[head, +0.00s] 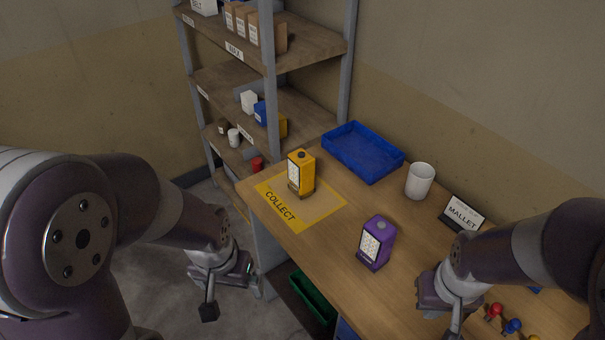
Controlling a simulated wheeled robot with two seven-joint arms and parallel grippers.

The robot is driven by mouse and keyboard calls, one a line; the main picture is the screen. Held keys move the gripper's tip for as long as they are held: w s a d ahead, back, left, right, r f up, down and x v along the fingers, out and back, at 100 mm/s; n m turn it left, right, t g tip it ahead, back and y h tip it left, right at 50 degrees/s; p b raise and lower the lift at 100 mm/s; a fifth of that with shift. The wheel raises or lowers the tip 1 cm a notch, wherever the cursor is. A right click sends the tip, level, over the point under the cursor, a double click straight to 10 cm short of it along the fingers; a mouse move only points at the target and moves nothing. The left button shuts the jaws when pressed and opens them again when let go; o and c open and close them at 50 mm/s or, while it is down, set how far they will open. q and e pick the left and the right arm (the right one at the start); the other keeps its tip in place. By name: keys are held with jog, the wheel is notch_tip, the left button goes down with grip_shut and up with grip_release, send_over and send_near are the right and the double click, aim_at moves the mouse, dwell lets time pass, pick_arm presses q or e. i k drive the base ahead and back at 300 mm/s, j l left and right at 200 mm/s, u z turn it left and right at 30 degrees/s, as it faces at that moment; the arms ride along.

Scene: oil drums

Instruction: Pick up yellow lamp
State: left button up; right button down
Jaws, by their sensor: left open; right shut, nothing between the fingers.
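The yellow lamp (301,173) stands upright on the table, on the yellow-bordered COLLECT mat (322,212). My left gripper (232,301) is open and empty, off the table's left edge, in front of and to the left of the lamp. My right gripper (448,312) is shut and empty over the right front of the table, well away from the lamp. My own forearm partly hides the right gripper's fingers.
A shelf rack (270,90) stands behind. A green bin (312,297) is below the table. Small coloured knobs (493,311) lie at right.

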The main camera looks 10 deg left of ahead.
aim_at(301, 171)
jog(key=z, duration=0.5)
jog(key=i+j+z, duration=0.25)
jog(key=j, duration=0.2)
jog(key=i+j+z, duration=0.2)
jog(key=j, duration=0.25)
jog(key=j+z, duration=0.25)
jog(key=j, duration=0.25)
jog(key=i+j+z, duration=0.1)
jog(key=j+z, duration=0.15)
jog(key=j, duration=0.6)
